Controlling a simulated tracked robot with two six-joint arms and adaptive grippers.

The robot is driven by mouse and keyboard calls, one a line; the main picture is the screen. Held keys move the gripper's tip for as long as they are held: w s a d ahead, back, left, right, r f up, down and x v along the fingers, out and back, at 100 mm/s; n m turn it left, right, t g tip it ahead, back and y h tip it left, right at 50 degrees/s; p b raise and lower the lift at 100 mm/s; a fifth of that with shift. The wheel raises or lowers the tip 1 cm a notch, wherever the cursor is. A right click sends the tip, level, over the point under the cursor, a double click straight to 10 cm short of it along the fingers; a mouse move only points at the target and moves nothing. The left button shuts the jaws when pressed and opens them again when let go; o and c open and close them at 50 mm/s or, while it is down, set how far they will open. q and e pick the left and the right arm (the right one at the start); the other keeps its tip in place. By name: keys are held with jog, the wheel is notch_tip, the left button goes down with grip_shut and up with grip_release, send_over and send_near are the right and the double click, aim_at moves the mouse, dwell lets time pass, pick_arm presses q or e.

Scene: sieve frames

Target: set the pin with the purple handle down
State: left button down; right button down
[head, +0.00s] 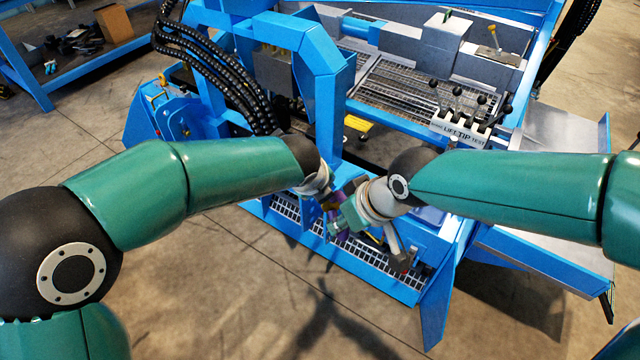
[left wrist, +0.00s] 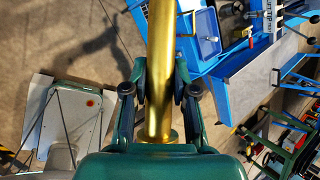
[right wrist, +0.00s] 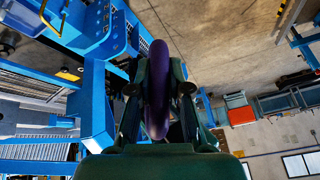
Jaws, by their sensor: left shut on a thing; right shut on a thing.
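In the right wrist view, the purple handle (right wrist: 157,90) of the pin stands between the fingers of my right gripper (right wrist: 158,105), which is shut on it. In the left wrist view, a gold-coloured metal rod (left wrist: 161,70) runs between the fingers of my left gripper (left wrist: 160,100), which is shut on it. In the head view, both grippers meet close together in front of the blue machine, and a bit of purple (head: 342,237) shows below them. I cannot tell whether the rod and the handle are one piece; the grippers hide the join.
The blue machine frame (head: 325,80) rises just behind the grippers, with a low grated step (head: 285,212) below them. A lever panel (head: 460,128) is to the right, beside a grey side plate (head: 540,260). The concrete floor in front is bare.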

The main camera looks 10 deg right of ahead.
jog(key=c, duration=1)
grip_release()
jog(key=shift+s, duration=0.1)
